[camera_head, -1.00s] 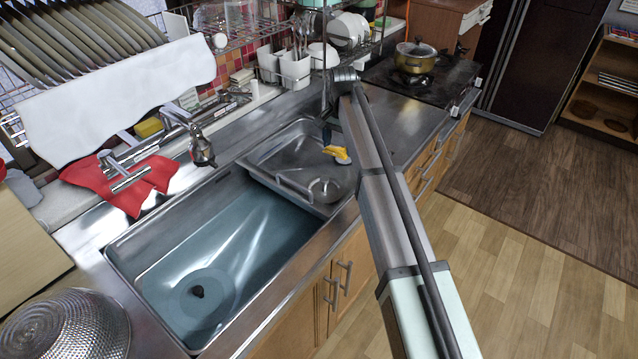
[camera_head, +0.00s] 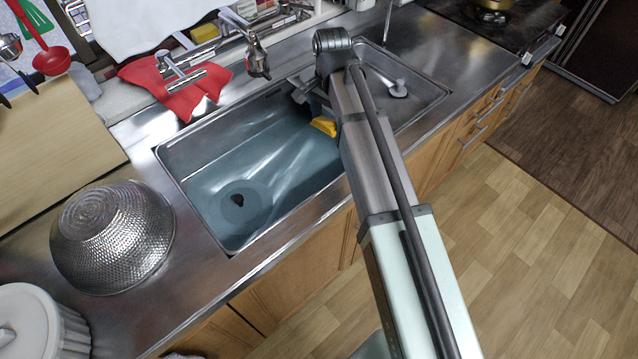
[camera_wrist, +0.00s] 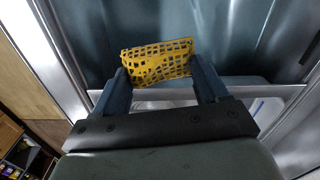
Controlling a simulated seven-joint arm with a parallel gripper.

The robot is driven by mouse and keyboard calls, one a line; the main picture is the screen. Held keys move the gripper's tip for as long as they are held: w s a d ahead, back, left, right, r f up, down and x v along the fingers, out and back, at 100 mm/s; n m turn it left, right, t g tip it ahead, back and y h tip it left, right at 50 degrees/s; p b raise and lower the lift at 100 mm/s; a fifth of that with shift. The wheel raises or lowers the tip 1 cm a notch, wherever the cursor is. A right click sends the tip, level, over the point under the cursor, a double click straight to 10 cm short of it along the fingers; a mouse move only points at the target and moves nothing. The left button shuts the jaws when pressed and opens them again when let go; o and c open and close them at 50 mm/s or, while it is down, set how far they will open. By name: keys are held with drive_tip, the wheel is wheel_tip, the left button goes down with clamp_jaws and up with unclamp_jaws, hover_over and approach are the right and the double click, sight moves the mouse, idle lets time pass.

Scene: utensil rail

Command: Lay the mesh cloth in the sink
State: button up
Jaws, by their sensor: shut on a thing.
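The yellow mesh cloth (camera_wrist: 158,62) is pinched between the two dark fingers of my gripper (camera_wrist: 160,78) in the wrist view. In the head view a yellow bit of the cloth (camera_head: 323,126) shows beside my arm, over the right part of the sink basin. My gripper (camera_head: 318,108) is mostly hidden there behind my arm. The steel sink (camera_head: 225,225) has a dark drain at its lower left. The wrist view shows the basin wall beyond the cloth. I cannot tell how high the cloth is above the sink floor.
A steel colander (camera_head: 112,238) stands on the counter left of the sink. A faucet (camera_head: 258,60) and a red cloth (camera_head: 180,90) are behind it. A steel tray (camera_head: 420,95) lies at the sink's right end. The left part of the basin is clear.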

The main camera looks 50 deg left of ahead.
drive_tip(key=shift+m, duration=0.9)
drive_tip(key=shift+s+d+f, duration=0.5)
drive_tip(key=shift+s+f, duration=0.4)
drive_tip(key=shift+f, duration=1.95)
drive_tip(key=shift+s+d+f, duration=0.55)
drive_tip(key=shift+s+f, duration=0.3)
drive_tip(key=shift+f, duration=1.95)
drive_tip(key=shift+s+d+f, duration=0.5)
drive_tip(key=shift+s+f, duration=0.4)
drive_tip(key=shift+f, duration=1.95)
drive_tip(key=shift+f, duration=0.15)
drive_tip(key=o, duration=1)
wheel_tip(320, 180, up, 12)
drive_tip(key=shift+r, duration=0.15)
